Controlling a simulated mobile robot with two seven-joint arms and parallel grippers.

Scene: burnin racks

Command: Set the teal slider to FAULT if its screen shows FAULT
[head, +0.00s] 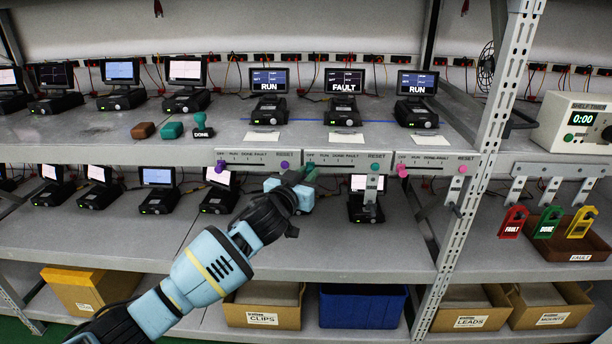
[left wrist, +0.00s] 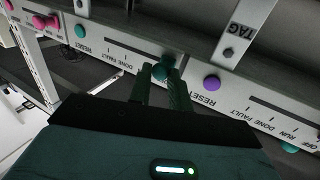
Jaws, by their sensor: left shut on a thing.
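The teal slider knob (left wrist: 166,68) sits on the middle front rail (head: 345,156), near the OFF/RUN end of its slot. My left gripper (head: 308,172) is shut on it, with the two fingers (left wrist: 160,85) on either side of the knob in the left wrist view. The DONE and FAULT marks lie further along the slot, away from the gripper; the OFF and RUN marks are hidden by the gripper in that view. The middle screen (head: 344,81) above this rail reads FAULT. My right gripper is not in view.
A teal reset button (head: 375,167) is on the same rail. The neighbouring rails carry a purple reset button (head: 284,165) and a pink slider knob (head: 402,170). The screens left (head: 268,80) and right (head: 417,83) read RUN. A metal post (head: 490,130) stands to the right.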

